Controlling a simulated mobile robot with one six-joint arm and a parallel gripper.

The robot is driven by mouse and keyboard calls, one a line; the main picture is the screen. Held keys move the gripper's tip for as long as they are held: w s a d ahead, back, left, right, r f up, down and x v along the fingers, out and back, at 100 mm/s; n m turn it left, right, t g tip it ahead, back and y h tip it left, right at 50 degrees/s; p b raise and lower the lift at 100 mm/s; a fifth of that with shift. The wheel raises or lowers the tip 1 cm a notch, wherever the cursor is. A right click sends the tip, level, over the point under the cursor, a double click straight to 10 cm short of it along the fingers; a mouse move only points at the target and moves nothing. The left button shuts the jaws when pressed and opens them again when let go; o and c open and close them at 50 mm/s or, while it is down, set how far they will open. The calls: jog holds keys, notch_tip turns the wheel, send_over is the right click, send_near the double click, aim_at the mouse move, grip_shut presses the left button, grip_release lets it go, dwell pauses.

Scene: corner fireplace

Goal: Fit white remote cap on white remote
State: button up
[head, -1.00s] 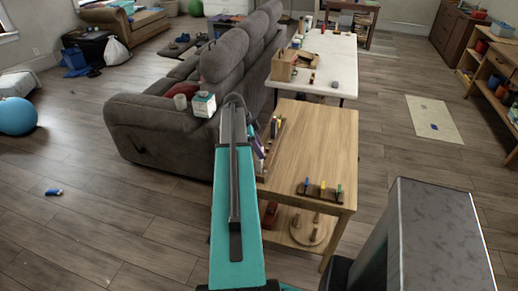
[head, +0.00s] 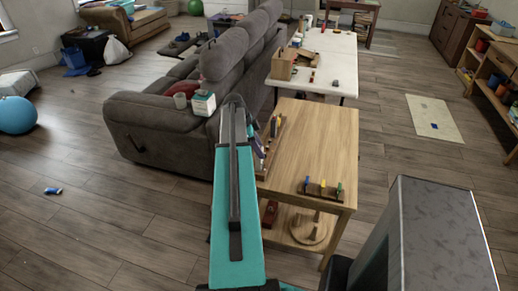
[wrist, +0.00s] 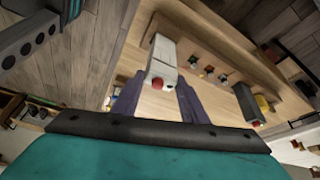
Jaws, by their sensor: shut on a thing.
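My gripper (wrist: 158,100) has purple fingers, one on each side of a white piece (wrist: 161,68) with a red round spot at its near end. The fingers are shut on this piece, which I take to be the white remote cap; its shape does not settle whether it is cap or remote. In the head view my gripper is mostly hidden behind my teal arm, at the left edge of the wooden side table (head: 315,140). I cannot make out a separate white remote for sure.
A wooden rack with small parts lies along the table's left edge. Another rack (head: 323,191) with blue, yellow and green pieces sits near the front. A grey sofa (head: 150,115) stands left, with a white-and-teal box (head: 204,103) on its arm. The table's middle is clear.

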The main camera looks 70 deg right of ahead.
jog(key=shift+f, duration=0.35)
dwell(0.3)
jog(key=o, duration=1)
jog(key=shift+r, duration=0.15)
jog(key=b+v, duration=0.3)
jog(key=v, duration=1)
jog(key=shift+r+b, duration=0.25)
jog(key=shift+b, duration=0.15)
jog(key=shift+w+a, duration=0.1)
